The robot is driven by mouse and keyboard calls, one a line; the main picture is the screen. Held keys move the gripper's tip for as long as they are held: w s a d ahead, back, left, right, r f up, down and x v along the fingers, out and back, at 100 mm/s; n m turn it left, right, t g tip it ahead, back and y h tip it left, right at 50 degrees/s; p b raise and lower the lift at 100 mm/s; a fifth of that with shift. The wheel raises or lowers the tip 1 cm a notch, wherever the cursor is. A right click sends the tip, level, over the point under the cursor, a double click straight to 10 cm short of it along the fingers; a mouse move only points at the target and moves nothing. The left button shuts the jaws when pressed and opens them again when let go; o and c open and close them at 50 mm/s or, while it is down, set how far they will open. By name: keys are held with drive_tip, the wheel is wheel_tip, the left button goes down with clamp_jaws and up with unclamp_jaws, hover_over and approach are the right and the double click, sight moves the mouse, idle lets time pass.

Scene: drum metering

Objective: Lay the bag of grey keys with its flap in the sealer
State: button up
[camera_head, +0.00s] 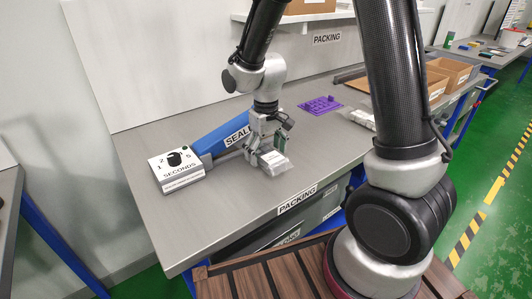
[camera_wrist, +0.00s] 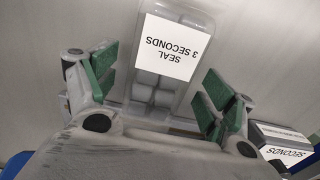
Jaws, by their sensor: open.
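The bag of grey keys (camera_head: 277,163) lies on the grey bench just in front of the sealer. It is clear, with a white label. In the wrist view the bag (camera_wrist: 158,92) shows grey pieces inside, and its label reads "SEAL 3 SECONDS". My gripper (camera_head: 264,156) is low over the bag, its green-padded fingers apart. In the wrist view the fingers stand on both sides of the bag, with gaps. The blue sealer (camera_head: 208,140) is behind and left of my gripper. My gripper hides the bag's flap end, so I cannot tell whether the flap is in the sealer.
A white dial box marked "SECONDS" (camera_head: 178,168) stands at the sealer's left end. A purple tray (camera_head: 320,106) lies farther back. Cardboard boxes (camera_head: 450,70) are at the right. The bench front (camera_head: 225,215) is clear.

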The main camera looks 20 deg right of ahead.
sight(266, 152)
wheel_tip(266, 152, up, 11)
drive_tip(key=s+d+r+m+t, duration=0.1)
drive_tip(key=s+d+r+t, duration=0.1)
drive_tip(key=s+d+r, duration=0.3)
drive_tip(key=s+d+r+m+t, duration=0.2)
drive_tip(key=s+d+r, duration=0.3)
drive_tip(key=s+d, duration=0.5)
drive_tip(key=s, duration=0.4)
drive_tip(key=shift+r+m, duration=0.3)
drive_tip(key=shift+r, duration=0.05)
idle(1.2)
